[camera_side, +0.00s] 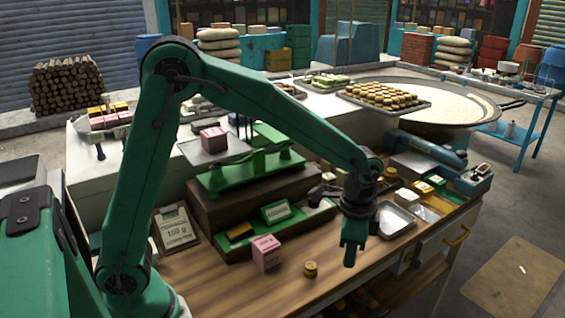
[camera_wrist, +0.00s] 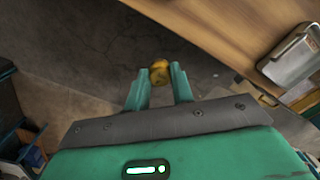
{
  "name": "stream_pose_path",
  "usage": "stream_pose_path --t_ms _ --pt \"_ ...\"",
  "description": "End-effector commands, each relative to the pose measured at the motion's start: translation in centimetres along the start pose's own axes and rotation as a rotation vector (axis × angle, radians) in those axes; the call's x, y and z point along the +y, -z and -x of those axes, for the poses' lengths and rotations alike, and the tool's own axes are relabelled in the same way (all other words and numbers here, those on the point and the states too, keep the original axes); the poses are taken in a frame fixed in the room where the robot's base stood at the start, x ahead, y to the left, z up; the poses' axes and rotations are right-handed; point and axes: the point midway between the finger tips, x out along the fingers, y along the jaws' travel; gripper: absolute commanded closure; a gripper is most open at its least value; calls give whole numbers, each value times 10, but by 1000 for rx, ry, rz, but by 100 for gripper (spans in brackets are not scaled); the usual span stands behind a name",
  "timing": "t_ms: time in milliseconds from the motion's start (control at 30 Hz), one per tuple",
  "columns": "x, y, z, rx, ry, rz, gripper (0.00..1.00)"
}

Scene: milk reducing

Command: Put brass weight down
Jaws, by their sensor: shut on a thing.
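My gripper (camera_side: 349,262) points down near the front edge of the wooden bench in the side view. In the wrist view its two green fingers (camera_wrist: 159,88) are shut on a round brass weight (camera_wrist: 159,72), held at the fingertips. In the side view the fingers hide this held weight. Another brass weight (camera_side: 310,270) stands upright on the bench, left of my gripper and apart from it. The green balance scale (camera_side: 245,172) stands behind on a dark wooden stand, with a pink block (camera_side: 213,138) on its left pan (camera_side: 232,147).
A pink box (camera_side: 266,252) stands on the bench. A metal tray (camera_side: 396,220) lies right of my gripper, and shows in the wrist view (camera_wrist: 290,62). A clipboard (camera_side: 175,228) leans at left. Small brass pieces (camera_side: 390,174) stand behind. Bare wood (camera_side: 230,285) lies at the front left.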

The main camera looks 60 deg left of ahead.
Motion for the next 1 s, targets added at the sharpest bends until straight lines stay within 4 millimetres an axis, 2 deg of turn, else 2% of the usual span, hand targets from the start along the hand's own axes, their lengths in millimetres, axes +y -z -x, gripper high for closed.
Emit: stream_pose_path --t_ms 467,633,767,1000 --pt "-1 0 0 1 0 1 100" --pt "-9 1 6 2 1 23 100" --pt "-24 2 16 3 2 63 100" --pt "-72 -3 53 4 3 196 100"
